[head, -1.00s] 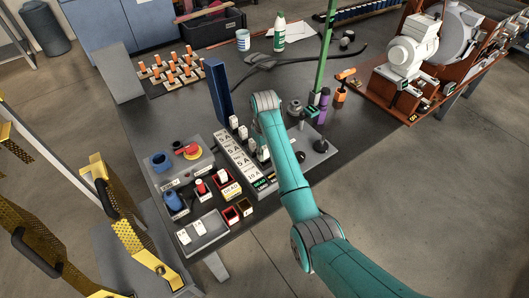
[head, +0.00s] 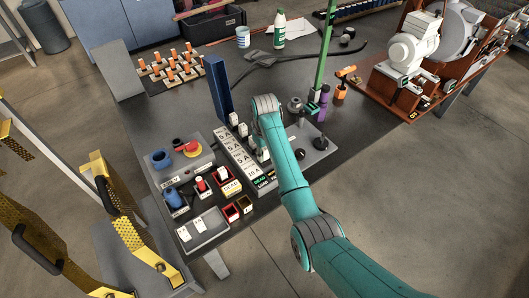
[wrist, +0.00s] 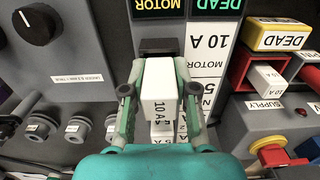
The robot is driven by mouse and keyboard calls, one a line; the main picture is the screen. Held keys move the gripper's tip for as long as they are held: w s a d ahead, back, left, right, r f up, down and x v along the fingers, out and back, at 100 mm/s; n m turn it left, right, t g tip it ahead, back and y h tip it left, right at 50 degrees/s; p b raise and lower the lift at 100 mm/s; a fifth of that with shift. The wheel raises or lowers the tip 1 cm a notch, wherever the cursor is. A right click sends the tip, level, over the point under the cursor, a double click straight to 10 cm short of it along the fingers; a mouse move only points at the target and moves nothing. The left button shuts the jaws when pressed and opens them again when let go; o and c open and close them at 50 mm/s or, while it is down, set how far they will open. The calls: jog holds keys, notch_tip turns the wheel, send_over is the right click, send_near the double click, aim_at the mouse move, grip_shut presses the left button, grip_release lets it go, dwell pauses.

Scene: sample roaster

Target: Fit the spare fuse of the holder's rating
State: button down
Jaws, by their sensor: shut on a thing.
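My gripper (wrist: 158,100) is shut on a white fuse (wrist: 155,82) marked 10 A. It holds the fuse over the labelled fuse strip (wrist: 206,62), beside the MOTOR 10 A label. A dark holder (wrist: 160,46) shows just beyond the fuse; I cannot tell whether the two touch. Another white fuse, marked 5, shows partly below the held one. In the head view the gripper is mostly hidden by my arm, and several white fuses (head: 243,129) stand along the strip. Two white spares (head: 198,223) lie on a grey tray (head: 212,232) at the front.
A red tray (wrist: 243,68) holds a white 10 A block (wrist: 268,76) beside a yellow DEAD block (wrist: 284,38). A green DEAD display (wrist: 216,7) is lit. A blue upright (head: 218,88) and a green post (head: 325,58) flank my arm. A black knob (wrist: 36,24) is at left.

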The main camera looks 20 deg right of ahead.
jog(key=shift+r, duration=0.1)
jog(key=shift+r, duration=1.05)
jog(key=shift+f, duration=1.1)
dwell(0.7)
jog(key=shift+r, duration=1.05)
jog(key=shift+f, duration=1.15)
jog(key=shift+r, duration=0.1)
jog(key=shift+r, duration=1.1)
